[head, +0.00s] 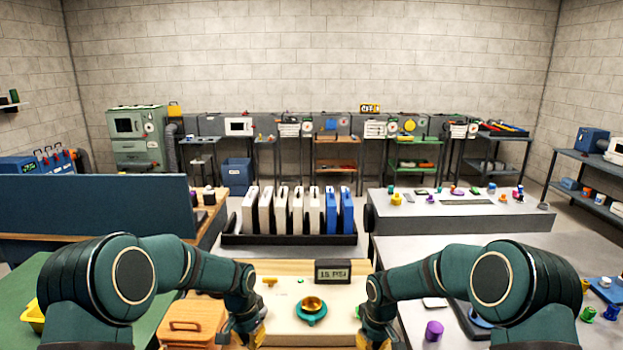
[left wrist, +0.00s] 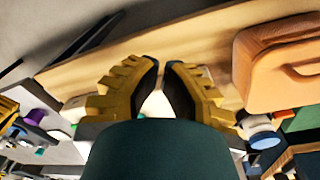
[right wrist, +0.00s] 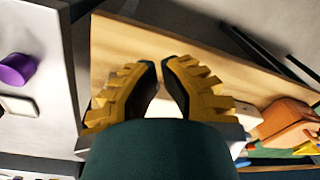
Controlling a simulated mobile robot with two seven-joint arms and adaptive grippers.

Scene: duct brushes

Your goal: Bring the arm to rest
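My left gripper (head: 246,336) hangs low in the head view, left of the cream board with the brass cup. In the left wrist view its yellow ribbed fingers (left wrist: 162,66) stand slightly apart with nothing between them. My right gripper (head: 373,340) hangs at the right side of the same board. In the right wrist view its fingers (right wrist: 161,64) also stand slightly apart and are empty. Both arms are bent at the elbow, and both grippers point downward over the near bench.
A brass cup on a teal base (head: 312,311) and a small display (head: 332,271) stand between the grippers. An orange case (head: 191,321) lies left, a purple cylinder (head: 434,330) right. A black rack (head: 288,239) of white and blue panels stands behind.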

